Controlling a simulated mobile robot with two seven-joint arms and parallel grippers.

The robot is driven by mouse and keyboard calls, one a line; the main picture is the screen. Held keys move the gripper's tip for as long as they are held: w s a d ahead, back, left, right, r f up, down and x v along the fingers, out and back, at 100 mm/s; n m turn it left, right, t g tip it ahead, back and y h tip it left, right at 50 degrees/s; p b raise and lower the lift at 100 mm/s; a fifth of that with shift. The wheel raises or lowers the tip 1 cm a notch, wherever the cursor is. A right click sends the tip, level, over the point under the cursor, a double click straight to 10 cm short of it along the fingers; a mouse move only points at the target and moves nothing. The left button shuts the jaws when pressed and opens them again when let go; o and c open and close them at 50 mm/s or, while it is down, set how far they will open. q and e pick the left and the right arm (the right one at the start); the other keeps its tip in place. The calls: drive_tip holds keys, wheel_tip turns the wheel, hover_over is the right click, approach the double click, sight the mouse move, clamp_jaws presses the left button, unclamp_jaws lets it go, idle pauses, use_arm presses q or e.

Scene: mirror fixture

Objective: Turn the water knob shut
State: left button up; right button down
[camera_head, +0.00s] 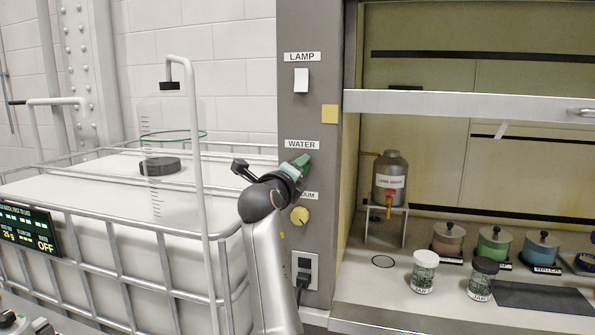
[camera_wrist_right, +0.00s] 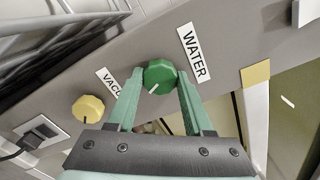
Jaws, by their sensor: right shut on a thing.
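The green water knob (camera_wrist_right: 160,73) sits on the grey panel beside the WATER label (camera_wrist_right: 194,53), in the right wrist view. Its white pointer mark shows at its lower left edge in that view. My right gripper (camera_wrist_right: 160,79) is shut on the knob, with one green finger on each side. In the head view my right gripper (camera_head: 298,166) reaches the panel just below the WATER label (camera_head: 302,145), and it hides most or all of the knob. My left gripper is not in view.
A yellow vacuum knob (camera_head: 299,216) is just below, with a power socket (camera_head: 304,270) under it. A white lamp switch (camera_head: 301,80) is above. A caged white tank (camera_head: 100,190) stands left. The fume hood (camera_head: 460,103) at right holds jars and pots.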

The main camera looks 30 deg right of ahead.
drive_tip(key=shift+n+p, duration=1.95)
drive_tip(key=shift+n, duration=13.45)
drive_tip(key=shift+c, duration=1.4)
unclamp_jaws()
